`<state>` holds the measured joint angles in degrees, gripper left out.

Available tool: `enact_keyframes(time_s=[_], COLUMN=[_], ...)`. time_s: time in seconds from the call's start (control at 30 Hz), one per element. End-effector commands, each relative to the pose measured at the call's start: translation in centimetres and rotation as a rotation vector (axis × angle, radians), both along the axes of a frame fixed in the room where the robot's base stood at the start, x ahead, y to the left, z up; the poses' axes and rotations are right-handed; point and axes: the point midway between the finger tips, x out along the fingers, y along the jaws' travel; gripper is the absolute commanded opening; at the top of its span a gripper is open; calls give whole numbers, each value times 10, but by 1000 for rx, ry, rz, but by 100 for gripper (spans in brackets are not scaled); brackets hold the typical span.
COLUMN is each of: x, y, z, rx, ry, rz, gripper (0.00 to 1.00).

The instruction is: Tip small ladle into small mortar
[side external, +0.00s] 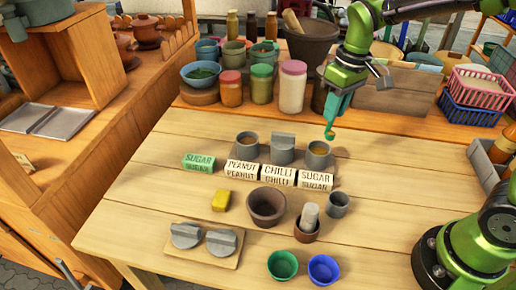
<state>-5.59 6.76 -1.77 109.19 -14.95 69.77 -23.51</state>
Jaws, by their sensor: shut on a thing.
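My gripper (339,106) is at the upper right centre, pointing down above the back of the light wood table. It is shut on a small teal-green ladle (330,133), whose bowl hangs lowest, just above and right of a grey cup with tan contents (318,152). I cannot tell whether the ladle holds anything. A brown clay mortar (267,207) stands open at mid table, in front of and left of the ladle. A smaller brown pot (307,230) beside it holds a grey pestle (309,215). A large dark mortar (313,38) stands on the back shelf.
Name blocks (277,175) stand before the grey cups. A yellow block (221,201), grey cup (338,204), green bowl (282,265), blue bowl (323,269) and board with grey lidded pieces (205,246) surround the mortar. Jars (292,86) stand behind. The table's left is clear.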

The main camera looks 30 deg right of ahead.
Motion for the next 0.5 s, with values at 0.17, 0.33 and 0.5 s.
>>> enact_keyframes(time_s=[0.17,0.33,0.5], x=[0,-13,-25], y=[86,159,202], z=[-11,-16,-18], rx=[-19,-41,-60], ry=[37,65,77], rz=[139,146,73], gripper=[0,0,0])
